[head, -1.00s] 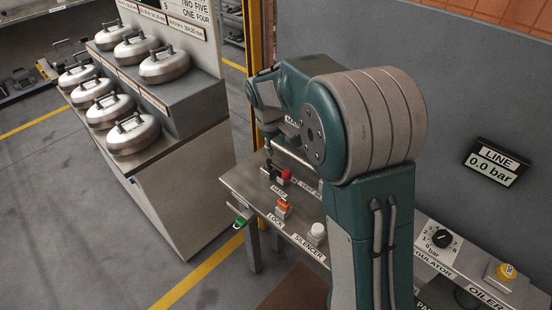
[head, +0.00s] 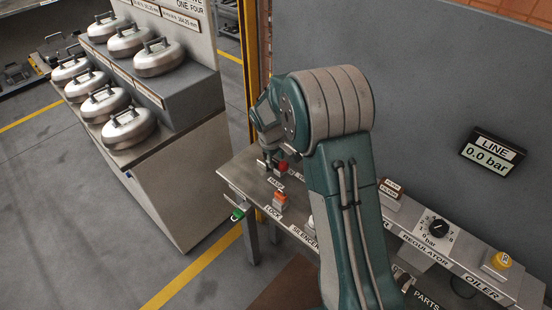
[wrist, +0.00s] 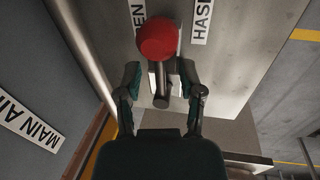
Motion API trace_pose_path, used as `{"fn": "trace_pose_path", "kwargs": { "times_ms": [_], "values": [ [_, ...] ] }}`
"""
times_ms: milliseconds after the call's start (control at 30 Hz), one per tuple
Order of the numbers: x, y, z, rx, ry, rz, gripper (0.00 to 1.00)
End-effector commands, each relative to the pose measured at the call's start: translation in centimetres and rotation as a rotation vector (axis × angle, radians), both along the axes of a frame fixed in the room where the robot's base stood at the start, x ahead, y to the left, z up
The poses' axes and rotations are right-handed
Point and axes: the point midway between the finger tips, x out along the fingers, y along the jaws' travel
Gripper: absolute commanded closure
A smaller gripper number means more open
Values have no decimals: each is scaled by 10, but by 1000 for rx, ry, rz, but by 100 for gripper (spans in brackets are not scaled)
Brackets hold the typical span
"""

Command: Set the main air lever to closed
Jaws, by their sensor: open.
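The main air lever has a red ball knob (wrist: 158,38) and a dark metal shaft. The knob also shows in the head view (head: 281,167), at the far end of the metal bench. In the wrist view the knob is beside a label ending in "EN". My gripper (wrist: 160,66) is open, with one finger on each side of the lever's shaft. I see no clear contact between the fingers and the lever. In the head view my arm hides part of the lever and most of the gripper.
The bench holds an orange lock piece (head: 280,201), a regulator dial (head: 438,229) and a yellow oiler (head: 501,260). The line display (head: 492,152) reads 0.0 bar. Grey floor lies between.

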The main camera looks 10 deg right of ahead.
Motion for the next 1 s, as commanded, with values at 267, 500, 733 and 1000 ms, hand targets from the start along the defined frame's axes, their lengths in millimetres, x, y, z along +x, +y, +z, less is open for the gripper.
{"fn": "trace_pose_path", "kwargs": {
  "times_ms": [267,500,733,1000],
  "values": [
    [0,0,0,0,0,0,77],
    [0,0,0,-1,1,1,100],
    [0,1,-1,0,2,-17,100],
    [-3,7,-2,-1,3,-141,100]
  ]
}}
